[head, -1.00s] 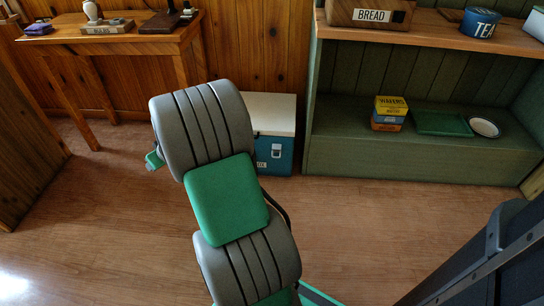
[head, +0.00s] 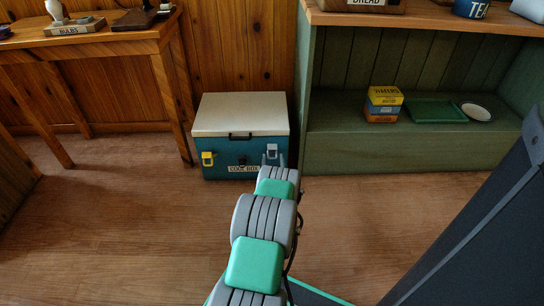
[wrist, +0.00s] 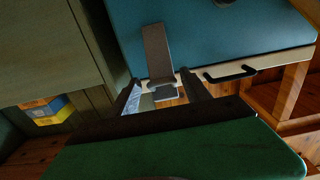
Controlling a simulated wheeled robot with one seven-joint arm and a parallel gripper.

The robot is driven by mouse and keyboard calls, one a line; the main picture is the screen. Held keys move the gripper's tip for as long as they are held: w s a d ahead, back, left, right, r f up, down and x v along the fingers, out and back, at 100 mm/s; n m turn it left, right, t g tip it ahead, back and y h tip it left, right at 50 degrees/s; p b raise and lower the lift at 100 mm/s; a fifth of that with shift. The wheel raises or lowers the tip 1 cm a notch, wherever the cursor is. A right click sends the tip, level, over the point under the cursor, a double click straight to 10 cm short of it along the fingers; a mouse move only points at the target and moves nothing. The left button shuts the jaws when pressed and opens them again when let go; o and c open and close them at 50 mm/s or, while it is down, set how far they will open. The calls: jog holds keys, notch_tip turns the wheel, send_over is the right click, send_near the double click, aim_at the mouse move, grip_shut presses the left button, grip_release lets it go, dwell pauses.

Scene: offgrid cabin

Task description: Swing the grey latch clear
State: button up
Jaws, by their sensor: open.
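The blue cool box (head: 230,143) with a white lid stands on the floor against the wood wall. Its grey latch (head: 272,149) is at the right of its front, partly hidden by my gripper (head: 275,160). In the wrist view, the grey latch (wrist: 158,52) is a flat strap against the blue front. My gripper (wrist: 162,90) is open there, one dark finger on each side of the strap's lid end. I cannot tell whether either finger touches it. A yellow latch (head: 207,159) is on the front's left, and a black handle (wrist: 231,73) is on the lid.
A wooden table (head: 90,45) is at left. The floor in front is clear.

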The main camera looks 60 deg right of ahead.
jog(key=b+x, duration=0.1)
jog(key=x, duration=0.3)
jog(key=shift+w+a, duration=0.1)
grip_shut()
dwell(0.4)
jog(key=shift+f, duration=0.15)
